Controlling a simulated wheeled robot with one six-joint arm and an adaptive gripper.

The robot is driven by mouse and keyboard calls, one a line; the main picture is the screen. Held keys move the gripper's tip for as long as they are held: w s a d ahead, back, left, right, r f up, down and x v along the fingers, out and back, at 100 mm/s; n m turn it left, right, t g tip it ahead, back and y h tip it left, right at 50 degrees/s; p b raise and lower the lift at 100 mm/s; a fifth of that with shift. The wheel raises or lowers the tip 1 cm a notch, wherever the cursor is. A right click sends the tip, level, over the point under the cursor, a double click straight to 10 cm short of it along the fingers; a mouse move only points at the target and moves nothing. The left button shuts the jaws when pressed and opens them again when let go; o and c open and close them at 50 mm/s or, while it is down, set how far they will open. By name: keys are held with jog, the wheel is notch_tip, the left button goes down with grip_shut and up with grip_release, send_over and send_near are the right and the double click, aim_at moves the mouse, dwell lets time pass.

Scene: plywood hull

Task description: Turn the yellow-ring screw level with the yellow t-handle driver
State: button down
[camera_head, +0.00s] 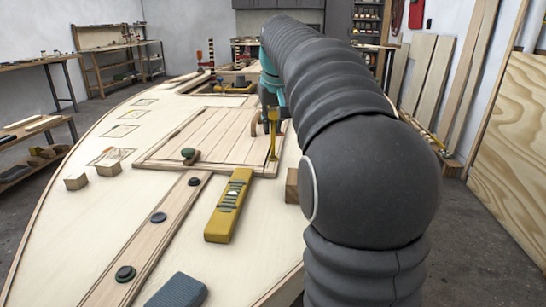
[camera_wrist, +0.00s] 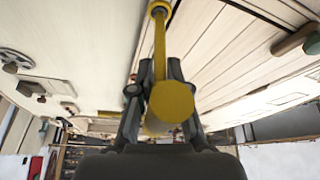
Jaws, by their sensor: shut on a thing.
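My gripper (camera_head: 270,112) is shut on the yellow t-handle driver (camera_head: 272,146), over the near right part of the plank hatch. In the wrist view, my gripper's fingers (camera_wrist: 155,78) sit on both sides of the driver's thick handle (camera_wrist: 172,101), seen end-on. The driver's shaft points away from my gripper and down to the hull surface. A yellow ring (camera_wrist: 158,7) shows at the shaft's far end, at the top edge of the wrist view. The screw inside the ring is hidden, so I cannot tell how high it stands.
A yellow slotted tool (camera_head: 229,205) lies on the hull. Left of it is a wooden strip with dark round fittings (camera_head: 158,218). Wooden blocks (camera_head: 108,168) and a blue-grey block (camera_head: 177,290) lie nearby.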

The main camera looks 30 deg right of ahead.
jog(key=m+h, duration=0.1)
jog(key=m, duration=0.1)
jog(key=m+g, duration=0.1)
jog(key=m, duration=0.2)
jog(key=shift+d+h, duration=0.15)
jog(key=shift+h, duration=0.25)
jog(key=shift+r, duration=0.5)
